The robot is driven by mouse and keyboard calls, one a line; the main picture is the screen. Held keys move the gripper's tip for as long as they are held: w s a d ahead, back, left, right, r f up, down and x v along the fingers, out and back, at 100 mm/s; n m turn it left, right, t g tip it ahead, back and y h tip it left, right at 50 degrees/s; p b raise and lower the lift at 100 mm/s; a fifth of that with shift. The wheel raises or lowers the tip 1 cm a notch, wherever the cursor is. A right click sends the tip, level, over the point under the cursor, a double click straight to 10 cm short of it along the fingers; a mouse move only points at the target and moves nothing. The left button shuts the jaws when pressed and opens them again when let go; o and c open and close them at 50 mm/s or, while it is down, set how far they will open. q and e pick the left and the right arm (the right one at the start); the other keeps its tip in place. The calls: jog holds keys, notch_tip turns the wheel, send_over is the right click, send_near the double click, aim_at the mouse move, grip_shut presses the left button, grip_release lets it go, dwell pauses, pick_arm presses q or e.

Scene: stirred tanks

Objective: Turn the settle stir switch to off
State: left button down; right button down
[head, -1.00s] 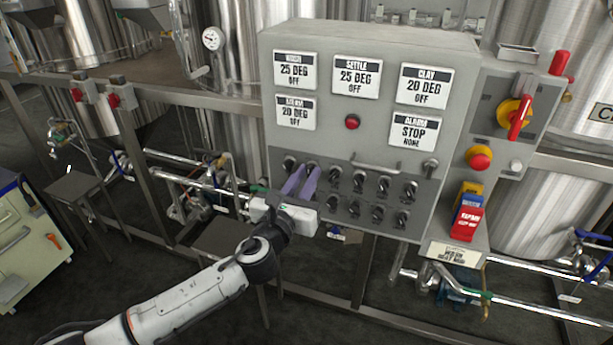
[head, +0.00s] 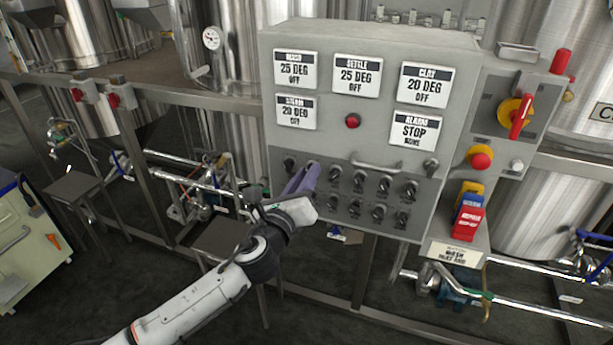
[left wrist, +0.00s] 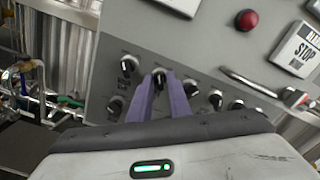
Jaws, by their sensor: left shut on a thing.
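My left gripper (head: 312,168) reaches the grey control panel (head: 450,60) from below. Its purple fingers are shut on a black knob (left wrist: 160,73), the second from the left in the upper row. In the left wrist view, the fingertips sit on either side of this knob. In the head view, the fingers hide it. Its label is too small to read, so I cannot confirm that it is the settle stir switch. The settle display (head: 357,76) reads 25 DEG, OFF. My right gripper is not in view.
Other black knobs stand close by, one to the left (head: 289,163) and several to the right. A metal handle (head: 377,164) sticks out above them. A red button (head: 353,121) is higher up. A red-and-yellow rotary switch (head: 519,118) is on the right.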

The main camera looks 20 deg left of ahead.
pick_arm(q)
jog(key=c, duration=1.9)
grip_release()
jog(key=shift+o, duration=0.2)
jog(key=s, duration=1)
jog(key=shift+s+a+b, duration=0.15)
jog(key=shift+s+b, duration=0.05)
jog(key=shift+b, duration=0.1)
